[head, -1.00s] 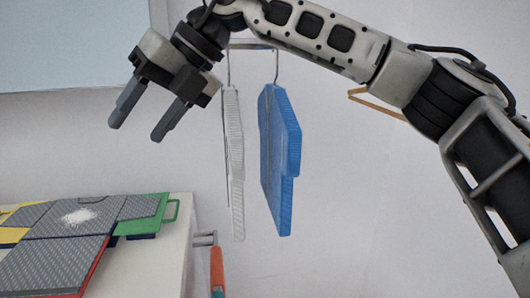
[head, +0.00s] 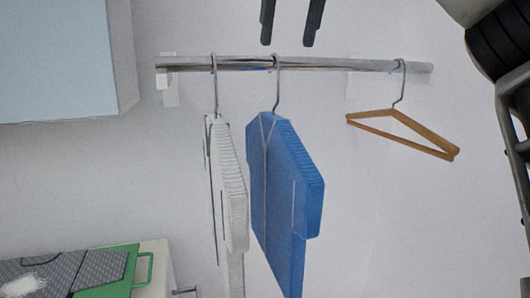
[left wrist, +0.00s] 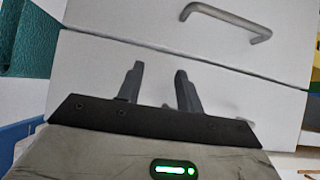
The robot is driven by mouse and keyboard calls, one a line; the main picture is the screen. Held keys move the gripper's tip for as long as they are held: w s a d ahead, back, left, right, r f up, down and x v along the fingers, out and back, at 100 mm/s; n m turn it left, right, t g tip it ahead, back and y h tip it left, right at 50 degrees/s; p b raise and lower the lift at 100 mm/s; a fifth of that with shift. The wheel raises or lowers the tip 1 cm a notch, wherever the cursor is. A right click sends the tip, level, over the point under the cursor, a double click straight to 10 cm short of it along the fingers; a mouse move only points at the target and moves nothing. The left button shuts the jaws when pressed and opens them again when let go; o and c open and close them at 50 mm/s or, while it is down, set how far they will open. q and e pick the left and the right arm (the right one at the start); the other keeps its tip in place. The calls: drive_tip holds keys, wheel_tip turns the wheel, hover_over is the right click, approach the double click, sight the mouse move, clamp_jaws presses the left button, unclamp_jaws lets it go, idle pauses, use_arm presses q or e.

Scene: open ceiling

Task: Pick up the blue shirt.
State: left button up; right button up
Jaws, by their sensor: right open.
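The blue shirt (head: 285,190) hangs by a metal hook from the rail (head: 320,63), in the middle of the head view. My right gripper (head: 290,38) shows only its two dark fingertips at the top edge of the head view. They are apart with nothing between them, above the rail in the picture and not touching the shirt. My left gripper (left wrist: 160,82) shows in the left wrist view with its fingers apart and empty, in front of a pale drawer front (left wrist: 215,90).
A white shirt (head: 229,185) hangs just left of the blue one. An empty wooden hanger (head: 405,133) hangs to the right on the same rail. A pale blue panel (head: 55,60) is at the upper left. A green-handled item (head: 125,275) lies on a white surface at the lower left.

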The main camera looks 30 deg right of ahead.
drive_tip(key=b, duration=0.2)
approach(279, 118)
drive_tip(key=shift+x, duration=0.95)
drive_tip(key=shift+w+a+f, duration=0.1)
drive_tip(key=shift+w+f, duration=0.3)
drive_tip(key=shift+f, duration=0.25)
drive_tip(key=x, duration=0.1)
drive_tip(key=p+x, duration=0.1)
drive_tip(key=x, duration=0.1)
drive_tip(key=shift+d+f, duration=0.25)
drive_tip(key=shift+w+f, duration=0.2)
drive_tip(key=shift+f, duration=0.3)
use_arm(q)
drive_tip(key=shift+s+d+f, duration=0.15)
drive_tip(key=shift+s+f, duration=0.35)
drive_tip(key=shift+f, duration=0.1)
use_arm(e)
clamp_jaws()
